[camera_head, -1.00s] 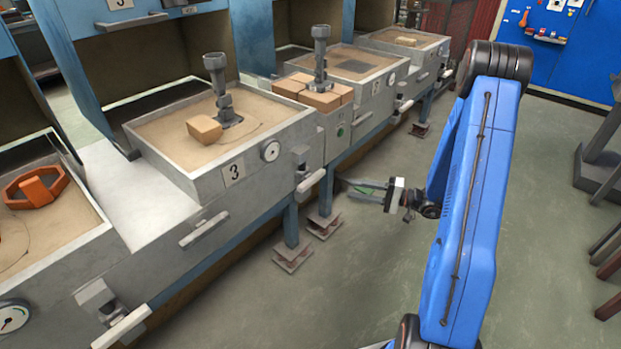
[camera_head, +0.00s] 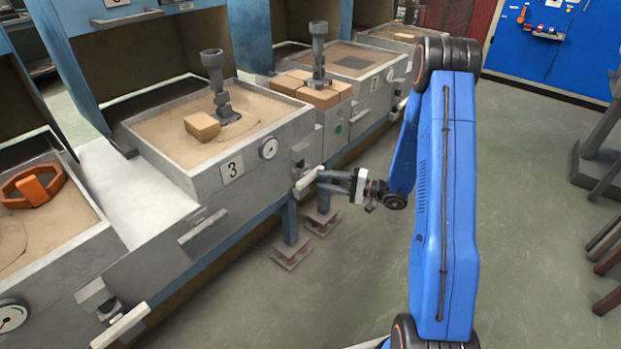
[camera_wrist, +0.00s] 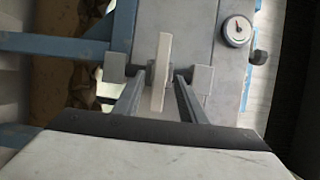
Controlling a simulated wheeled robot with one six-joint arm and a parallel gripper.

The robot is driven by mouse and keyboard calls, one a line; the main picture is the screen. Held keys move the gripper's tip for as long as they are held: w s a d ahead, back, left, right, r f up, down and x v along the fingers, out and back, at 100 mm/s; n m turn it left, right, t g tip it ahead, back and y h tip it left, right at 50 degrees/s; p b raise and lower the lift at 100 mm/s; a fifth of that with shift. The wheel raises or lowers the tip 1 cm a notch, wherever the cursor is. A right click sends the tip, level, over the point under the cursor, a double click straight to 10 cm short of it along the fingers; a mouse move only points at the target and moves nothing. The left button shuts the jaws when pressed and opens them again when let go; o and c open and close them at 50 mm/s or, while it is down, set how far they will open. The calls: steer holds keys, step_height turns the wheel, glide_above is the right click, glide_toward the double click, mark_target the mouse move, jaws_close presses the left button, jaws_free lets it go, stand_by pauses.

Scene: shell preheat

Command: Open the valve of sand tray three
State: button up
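Sand tray three (camera_head: 285,128) is a grey tray of sand with the number 3 plate (camera_head: 232,168) and a round gauge (camera_head: 268,149) on its front. Its valve has a pale lever handle (camera_head: 309,177) below and right of the gauge. My gripper (camera_head: 328,178) is at the handle in the head view. In the wrist view my gripper (camera_wrist: 158,85) is open, with one finger on each side of the pale handle (camera_wrist: 161,70). Gaps show between handle and fingers. The gauge (camera_wrist: 237,31) shows at the upper right there.
A tan block (camera_head: 202,126) and a grey post (camera_head: 219,85) stand in the tray's sand. Another tray with an orange ring-shaped piece (camera_head: 33,187) is at the left. Footed stand legs (camera_head: 291,252) are below the bench.

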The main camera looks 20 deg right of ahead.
mark_target(314, 178)
steer(key=shift+x, duration=2.8)
steer(key=shift+s, duration=0.1)
jaws_close()
